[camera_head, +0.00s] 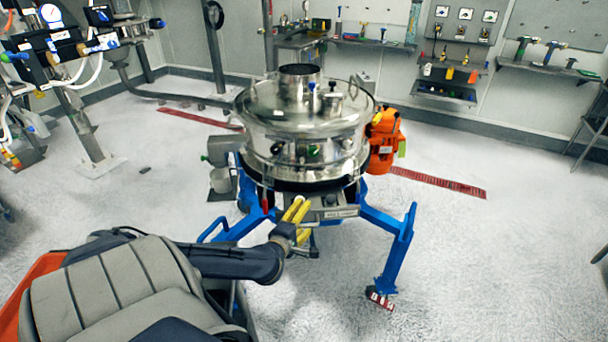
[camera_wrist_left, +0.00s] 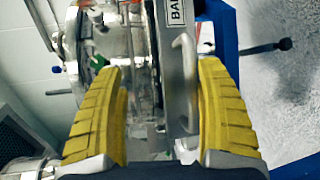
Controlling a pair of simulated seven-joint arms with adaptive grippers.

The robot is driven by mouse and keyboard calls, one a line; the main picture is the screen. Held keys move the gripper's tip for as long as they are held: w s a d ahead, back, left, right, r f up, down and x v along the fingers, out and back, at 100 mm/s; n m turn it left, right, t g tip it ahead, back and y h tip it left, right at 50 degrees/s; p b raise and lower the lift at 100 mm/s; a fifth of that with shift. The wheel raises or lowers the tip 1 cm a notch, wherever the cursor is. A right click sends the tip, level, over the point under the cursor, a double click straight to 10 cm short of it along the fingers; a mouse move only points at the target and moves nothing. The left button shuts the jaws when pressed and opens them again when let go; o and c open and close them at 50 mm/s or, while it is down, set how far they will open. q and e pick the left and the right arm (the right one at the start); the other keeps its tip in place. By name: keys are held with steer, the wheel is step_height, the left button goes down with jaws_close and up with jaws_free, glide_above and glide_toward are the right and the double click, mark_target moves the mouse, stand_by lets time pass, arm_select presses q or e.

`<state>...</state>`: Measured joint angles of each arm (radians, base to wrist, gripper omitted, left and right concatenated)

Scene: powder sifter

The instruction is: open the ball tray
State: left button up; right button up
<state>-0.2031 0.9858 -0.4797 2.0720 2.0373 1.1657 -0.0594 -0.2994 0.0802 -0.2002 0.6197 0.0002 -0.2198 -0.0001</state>
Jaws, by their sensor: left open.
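The ball tray (camera_head: 340,213) is a grey metal drawer front with a label, low on the front of the steel sifter (camera_head: 300,130). In the left wrist view its labelled front (camera_wrist_left: 174,50) runs down the picture, with a silver bar handle (camera_wrist_left: 186,75) beside it. My left gripper (camera_head: 299,207) is at the tray's left part in the head view. In the left wrist view my left gripper (camera_wrist_left: 162,90) is open, its yellow fingers apart, with the handle between them and nearer the right finger. Contact cannot be told. My right gripper is out of view.
The sifter stands on a blue frame (camera_head: 397,250) with splayed legs. An orange motor (camera_head: 384,140) is on its right side. A small steel container (camera_head: 221,180) hangs at left. Tool shelves line the back wall.

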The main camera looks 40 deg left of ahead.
arm_select(q)
steer(key=o, duration=0.5)
steer(key=r, duration=0.4)
steer(key=shift+w+a+r, duration=0.1)
steer(key=shift+w+r, duration=0.1)
steer(key=shift+r, duration=0.55)
steer(key=c, duration=0.9)
steer(key=shift+o, duration=0.2)
steer(key=shift+s+r, duration=0.1)
steer(key=shift+r, duration=0.4)
